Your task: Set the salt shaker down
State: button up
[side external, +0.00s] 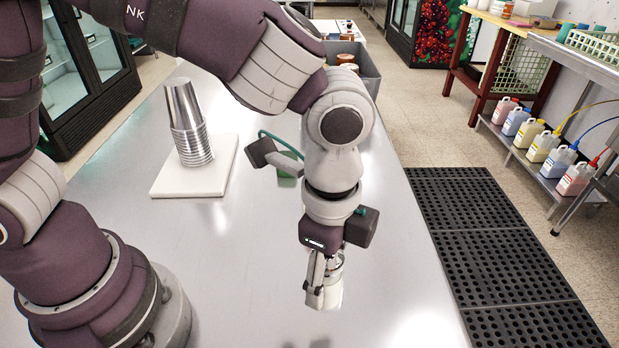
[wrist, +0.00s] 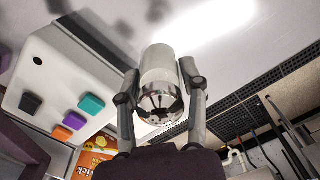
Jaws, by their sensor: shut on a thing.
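The salt shaker (wrist: 158,64) has a pale body and a shiny metal end. In the wrist view it sits between the two fingers of my gripper (wrist: 159,76), which are shut on its sides. In the side view my gripper (side external: 323,290) points down over the near part of the steel table (side external: 240,290). The shaker (side external: 333,270) shows there only partly, as the fingers cover much of it. I cannot tell whether its lower end touches the tabletop.
A stack of metal cups (side external: 188,125) stands on a white board (side external: 218,170) to the left. A grey bin (side external: 368,75) with jars stands at the table's far end. A green object (side external: 288,163) is partly hidden behind my arm. The tabletop around my gripper is clear.

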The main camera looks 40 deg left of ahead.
jog(key=shift+w+a+r+n, duration=0.35)
jog(key=shift+w+r, duration=0.05)
jog(key=shift+r, duration=0.15)
jog(key=shift+w+a+r+n, duration=0.3)
jog(key=shift+w+r+n, duration=0.05)
jog(key=shift+r, duration=0.2)
jog(key=w+a+r+n, duration=0.2)
jog(key=w+a+n, duration=0.2)
jog(key=a+n, duration=0.35)
jog(key=w+a+r+n, duration=0.35)
jog(key=a+n, duration=0.25)
jog(key=a, duration=0.3)
jog(key=s+d+f+m, duration=0.2)
jog(key=s+d+m, duration=0.1)
jog(key=d+m, duration=0.2)
jog(key=s+d+f+m, duration=0.2)
jog(key=s+d+m, duration=0.1)
jog(key=d+m, duration=0.2)
jog(key=s+d+f+m, duration=0.2)
jog(key=s+d+m, duration=0.1)
jog(key=d+m, duration=0.2)
jog(key=shift+d, duration=1.4)
notch_tip(320, 180, down, 10)
jog(key=shift+r, duration=0.15)
jog(key=o, duration=1.2)
